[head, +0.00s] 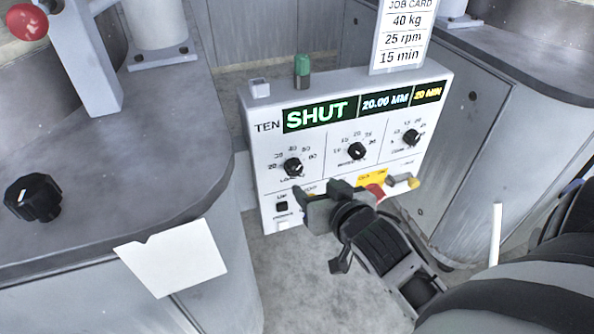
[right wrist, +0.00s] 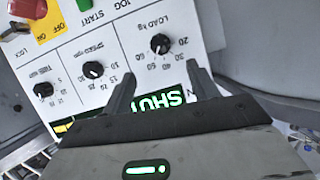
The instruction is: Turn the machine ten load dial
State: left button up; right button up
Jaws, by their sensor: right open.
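The machine ten panel (head: 263,150) is white, with a display reading SHUT, 20.00 MM and 20 MIN. Its load dial (head: 292,167) is a black knob at the left of the dial row, with a numbered scale. It also shows in the right wrist view (right wrist: 160,44), upside down; its exact setting is too small to read. My right gripper (head: 318,197) is open in front of the panel, just below the load dial in the head view. In the right wrist view its fingers (right wrist: 160,76) are apart and empty, with the dial beyond them, not touched. My left gripper is out of view.
Two more black dials (head: 357,151) (head: 411,137) sit right of the load dial. A red knob (head: 375,191) on a yellow plate is close to my right gripper. A job card (head: 403,38) reads 40 kg, 25 rpm, 15 min. A grey bench with another black knob (head: 34,197) stands left.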

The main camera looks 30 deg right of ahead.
aim_at(295, 170)
jog(key=x, duration=1.1)
jog(key=shift+b, duration=0.35)
jog(key=c, duration=1)
